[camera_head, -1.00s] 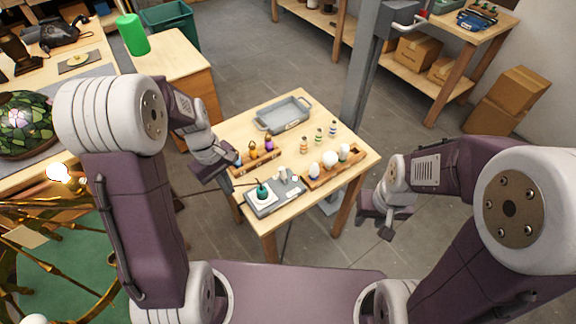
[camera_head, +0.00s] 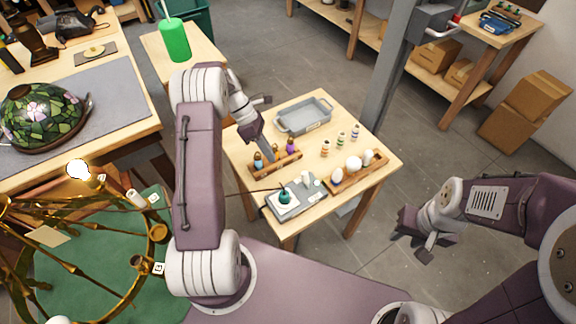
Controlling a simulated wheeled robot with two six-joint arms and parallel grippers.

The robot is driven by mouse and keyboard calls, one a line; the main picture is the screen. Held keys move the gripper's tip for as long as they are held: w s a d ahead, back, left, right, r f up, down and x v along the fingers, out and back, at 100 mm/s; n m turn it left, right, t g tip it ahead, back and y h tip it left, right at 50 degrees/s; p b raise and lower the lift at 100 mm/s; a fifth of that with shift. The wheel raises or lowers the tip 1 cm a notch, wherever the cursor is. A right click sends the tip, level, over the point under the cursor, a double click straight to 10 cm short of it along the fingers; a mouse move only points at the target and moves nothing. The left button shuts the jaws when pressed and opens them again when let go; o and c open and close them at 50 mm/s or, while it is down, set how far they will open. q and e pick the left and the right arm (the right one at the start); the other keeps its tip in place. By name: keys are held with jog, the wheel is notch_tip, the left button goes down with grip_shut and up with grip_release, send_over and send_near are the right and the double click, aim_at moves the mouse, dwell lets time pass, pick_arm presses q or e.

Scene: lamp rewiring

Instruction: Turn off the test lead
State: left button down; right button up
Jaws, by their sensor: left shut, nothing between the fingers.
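A grey box (camera_head: 296,203) with a teal round part (camera_head: 285,196) on a white plate sits at the front of the small wooden table. A thin dark lead (camera_head: 243,192) runs from it to the left. I cannot make out its switch setting. My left gripper (camera_head: 268,154) is shut and empty, pointing down near the wooden rack of coloured bulbs, behind the grey box and apart from it. My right gripper (camera_head: 414,248) hangs right of the table, over the floor; its finger gap is unclear.
A wooden rack (camera_head: 288,166) holds several coloured bulbs. A second rack (camera_head: 343,187) holds pale bulbs. A grey tray (camera_head: 303,117) lies behind, with small striped bottles nearby. A glowing bulb (camera_head: 78,169) is on the brass chandelier (camera_head: 22,215) at left. A grey post stands behind the table.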

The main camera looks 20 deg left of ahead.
aim_at(306, 180)
pick_arm(q)
jog(key=p+x, duration=0.2)
jog(key=x, duration=0.6)
jog(key=shift+d+f, duration=0.15)
jog(key=shift+f, duration=0.2)
jog(key=d, duration=0.1)
jog(key=w+d+p, duration=0.1)
jog(key=d, duration=0.1)
jog(key=shift+d+r, duration=0.1)
jog(key=shift+w+d+p, duration=0.25)
jog(key=shift+d+p, duration=0.05)
jog(key=shift+d, duration=0.1)
